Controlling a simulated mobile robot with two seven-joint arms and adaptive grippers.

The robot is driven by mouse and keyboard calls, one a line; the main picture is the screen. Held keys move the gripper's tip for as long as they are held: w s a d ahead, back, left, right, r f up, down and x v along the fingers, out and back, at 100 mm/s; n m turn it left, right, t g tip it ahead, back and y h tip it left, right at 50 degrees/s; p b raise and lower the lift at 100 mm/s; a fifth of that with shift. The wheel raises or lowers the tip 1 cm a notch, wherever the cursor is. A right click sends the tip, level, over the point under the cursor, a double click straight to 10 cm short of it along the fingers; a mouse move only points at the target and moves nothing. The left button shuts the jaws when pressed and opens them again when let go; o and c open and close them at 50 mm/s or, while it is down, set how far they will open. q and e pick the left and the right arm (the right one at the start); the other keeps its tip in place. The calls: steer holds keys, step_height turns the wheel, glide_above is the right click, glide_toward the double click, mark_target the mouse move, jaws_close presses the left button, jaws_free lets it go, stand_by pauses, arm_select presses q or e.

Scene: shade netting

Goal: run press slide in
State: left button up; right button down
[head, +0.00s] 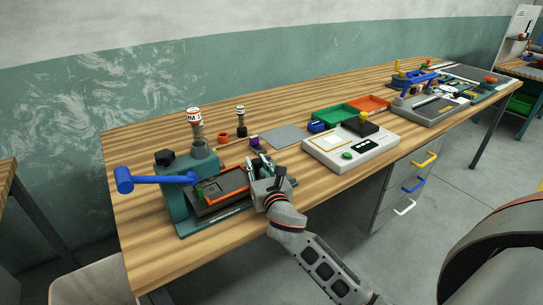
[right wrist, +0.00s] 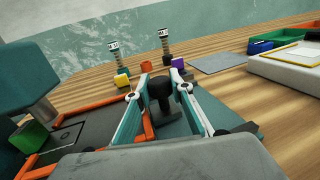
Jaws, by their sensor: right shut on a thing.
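The teal press (head: 175,202) stands at the near left of the bench, with a blue lever (head: 150,180) reaching out to its left. Its slide, a dark plate with an orange rim (head: 226,188), sticks out to the right of the press body. A green piece (head: 199,191) shows at the press end of the slide; it also shows in the right wrist view (right wrist: 30,137). My right gripper (head: 265,171) is at the slide's right end. In the right wrist view its fingers (right wrist: 162,82) are shut on a black knob (right wrist: 160,91). My left gripper is out of view.
Behind the press are stamp-like posts (head: 195,125), an orange cup (head: 222,138) and a purple block (head: 255,141). A grey mat (head: 286,137), a white device (head: 350,149), and green (head: 335,114) and orange (head: 368,104) trays lie to the right. The bench's front left is clear.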

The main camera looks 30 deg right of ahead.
steer(key=shift+a+f, duration=0.1)
steer(key=shift+a, duration=0.2)
steer(key=c, duration=1.8)
jaws_free()
steer(key=shift+o, duration=0.2)
steer(key=shift+s, duration=0.25)
steer(key=s, duration=0.3)
steer(key=s+a, duration=0.1)
steer(key=s, duration=0.3)
steer(key=s+a, duration=0.1)
steer(key=s, duration=0.3)
steer(key=shift+s+a, duration=0.1)
steer(key=shift+s, duration=0.1)
